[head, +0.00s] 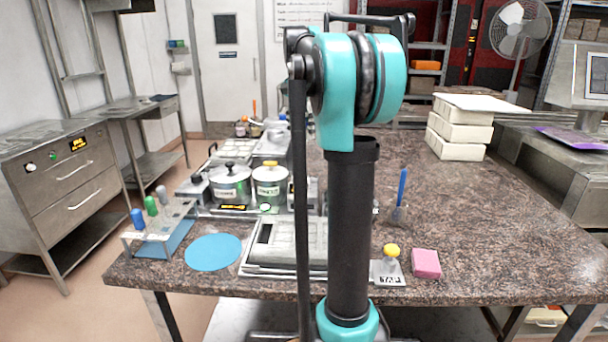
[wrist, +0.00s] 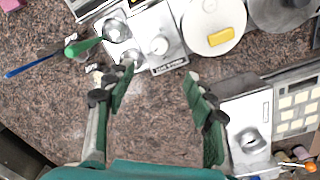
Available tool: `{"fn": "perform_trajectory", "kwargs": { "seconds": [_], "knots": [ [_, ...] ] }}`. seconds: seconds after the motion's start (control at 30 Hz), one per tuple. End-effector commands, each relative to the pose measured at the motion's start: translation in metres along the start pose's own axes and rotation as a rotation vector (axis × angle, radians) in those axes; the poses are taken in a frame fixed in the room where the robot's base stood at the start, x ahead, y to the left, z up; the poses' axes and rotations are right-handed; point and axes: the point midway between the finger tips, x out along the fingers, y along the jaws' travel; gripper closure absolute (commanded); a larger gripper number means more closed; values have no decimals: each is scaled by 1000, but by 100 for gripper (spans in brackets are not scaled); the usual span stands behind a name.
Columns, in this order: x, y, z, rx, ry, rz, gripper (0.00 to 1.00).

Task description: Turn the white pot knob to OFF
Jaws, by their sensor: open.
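The white pot (head: 270,184) stands on the worktop in the head view. Its pale lid with a yellow handle (wrist: 213,35) shows at the top of the wrist view. Beside it in the wrist view is a small grey unit with a round pale knob (wrist: 159,45). The unit has a dark label strip too small to read, so I cannot tell the knob's setting. My gripper (wrist: 160,75) is open and empty. Its two green fingers are spread just below the unit, with bare worktop between them. The arm covers the gripper and knob in the head view.
A second pot (head: 230,183) stands left of the white pot. In the wrist view, a green-handled tool (wrist: 84,46) lies near the left finger. A grey box (wrist: 248,120) is close to the right finger. The front right worktop is clear past the pink block (head: 426,263).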

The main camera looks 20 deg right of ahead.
Motion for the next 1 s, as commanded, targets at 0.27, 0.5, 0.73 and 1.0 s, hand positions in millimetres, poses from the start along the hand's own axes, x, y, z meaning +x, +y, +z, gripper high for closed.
{"fn": "perform_trajectory", "kwargs": {
  "seconds": [0.27,0.5,0.73,1.0],
  "knots": [
    [54,0,0,-1,0,-1,46],
    [102,0,0,-1,1,-1,46],
    [139,0,0,-2,1,-1,46],
    [156,0,0,-2,1,-1,46]
  ]
}}
